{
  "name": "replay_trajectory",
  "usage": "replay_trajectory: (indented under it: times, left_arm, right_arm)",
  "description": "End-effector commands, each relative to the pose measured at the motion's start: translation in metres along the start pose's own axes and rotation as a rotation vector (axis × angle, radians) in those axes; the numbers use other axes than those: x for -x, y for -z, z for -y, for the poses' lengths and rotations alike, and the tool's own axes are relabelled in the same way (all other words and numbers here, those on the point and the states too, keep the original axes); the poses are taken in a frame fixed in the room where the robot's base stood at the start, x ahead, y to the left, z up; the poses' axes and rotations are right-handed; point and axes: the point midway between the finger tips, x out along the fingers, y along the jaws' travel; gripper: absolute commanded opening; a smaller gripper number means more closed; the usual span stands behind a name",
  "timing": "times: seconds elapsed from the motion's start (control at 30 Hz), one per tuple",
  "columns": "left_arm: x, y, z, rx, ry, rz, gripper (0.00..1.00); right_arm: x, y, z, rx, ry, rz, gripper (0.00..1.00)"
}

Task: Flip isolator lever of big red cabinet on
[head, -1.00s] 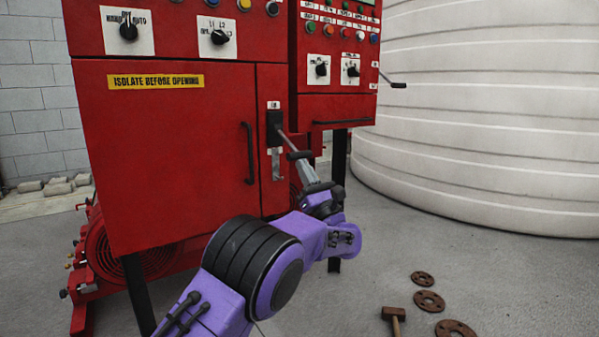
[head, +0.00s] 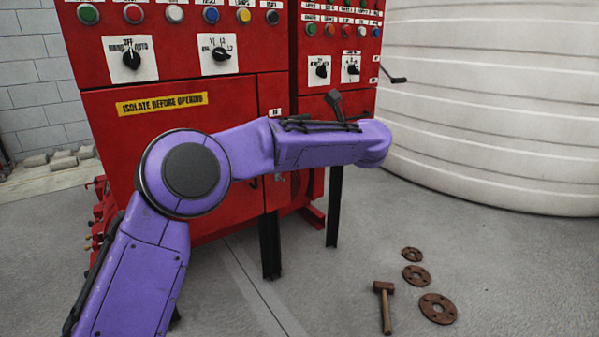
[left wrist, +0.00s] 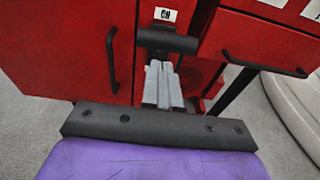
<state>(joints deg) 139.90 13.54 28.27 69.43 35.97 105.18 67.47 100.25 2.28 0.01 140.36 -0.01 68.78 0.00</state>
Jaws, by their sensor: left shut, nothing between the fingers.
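The big red cabinet (head: 232,96) stands in front of me. My left arm crosses it in the head view and hides its isolator lever and my left gripper. In the left wrist view, the black isolator lever (left wrist: 167,42) lies crosswise just below a white ON label (left wrist: 165,14). My left gripper (left wrist: 155,66) is shut and empty, its grey fingers pointing up at the lever from below. The fingertips are at or very near the lever; I cannot tell if they touch. My right gripper is in neither view.
A black door handle (left wrist: 111,60) is left of the lever, and another handle (left wrist: 262,66) is at right. A large white tank (head: 490,110) stands at right. A hammer (head: 385,300) and rusty flanges (head: 437,308) lie on the floor.

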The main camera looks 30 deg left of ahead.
Motion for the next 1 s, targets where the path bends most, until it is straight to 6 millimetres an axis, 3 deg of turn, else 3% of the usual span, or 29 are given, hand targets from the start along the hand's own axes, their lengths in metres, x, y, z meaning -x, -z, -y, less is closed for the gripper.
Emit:
replay_trajectory:
  times: [0.03, 0.3, 1.0]
  left_arm:
    - [0.0, -0.011, 0.0, 0.003, 0.0, -0.027, 0.0]
    - [-0.005, -0.022, 0.0, 0.0, 0.001, -0.128, 0.0]
    - [-0.005, -0.021, 0.001, 0.0, 0.0, -0.155, 0.0]
  right_arm:
    - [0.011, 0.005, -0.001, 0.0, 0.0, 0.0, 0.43]
    - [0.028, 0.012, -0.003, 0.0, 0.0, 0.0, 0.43]
    - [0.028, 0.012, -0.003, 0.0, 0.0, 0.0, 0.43]
